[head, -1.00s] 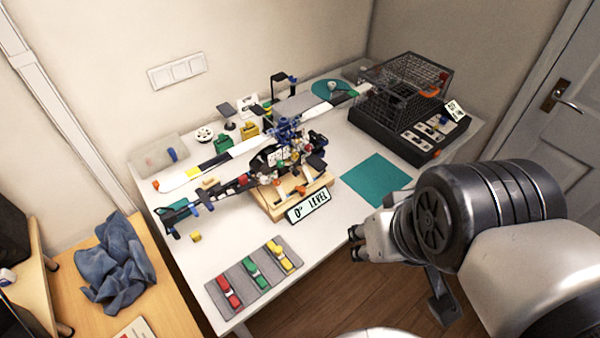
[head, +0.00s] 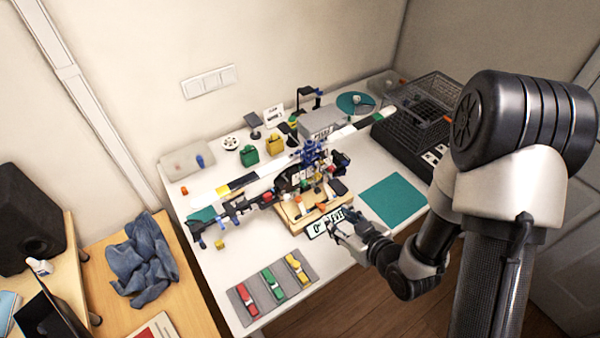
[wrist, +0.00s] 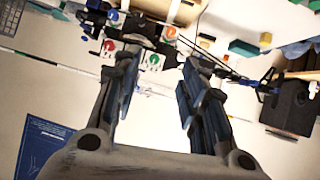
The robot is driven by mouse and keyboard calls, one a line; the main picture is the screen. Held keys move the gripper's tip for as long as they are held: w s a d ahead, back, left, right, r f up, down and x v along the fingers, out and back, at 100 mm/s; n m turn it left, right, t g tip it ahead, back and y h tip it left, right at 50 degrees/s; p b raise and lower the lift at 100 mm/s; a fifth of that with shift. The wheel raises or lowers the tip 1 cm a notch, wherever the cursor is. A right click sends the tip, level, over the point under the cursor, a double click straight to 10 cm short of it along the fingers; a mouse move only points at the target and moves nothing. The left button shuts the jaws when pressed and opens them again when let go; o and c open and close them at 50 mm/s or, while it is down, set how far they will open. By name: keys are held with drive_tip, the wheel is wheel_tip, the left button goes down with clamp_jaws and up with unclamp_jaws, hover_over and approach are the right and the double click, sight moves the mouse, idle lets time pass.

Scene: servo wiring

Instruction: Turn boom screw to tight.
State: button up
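The model helicopter (head: 285,185) stands on a wooden base (head: 300,212) with a "0° LEVEL" plate (head: 318,226). Its dark boom (head: 235,207) runs to the left, toward a blue-and-black tail. I cannot pick out the boom screw for certain in either view. My gripper (head: 338,226) is at the front right of the base and covers part of the plate in the head view. In the wrist view my gripper (wrist: 160,75) has its two fingers apart with nothing between them. Beyond the fingertips are small square labels (wrist: 133,45) with coloured round marks.
A grey mat (head: 272,287) with red, green and yellow tools lies at the table's front. A teal mat (head: 393,199) lies right of the base. Wire baskets (head: 415,108) stand at the back right.

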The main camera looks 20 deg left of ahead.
drive_tip(key=s+a+y, duration=0.2)
drive_tip(key=s+a, duration=0.1)
drive_tip(key=b, duration=1.1)
approach(289, 199)
drive_tip(key=x, duration=0.7)
drive_tip(key=shift+w+a, duration=0.2)
drive_tip(key=shift+a, duration=0.15)
drive_tip(key=shift+c, duration=0.6)
clamp_jaws()
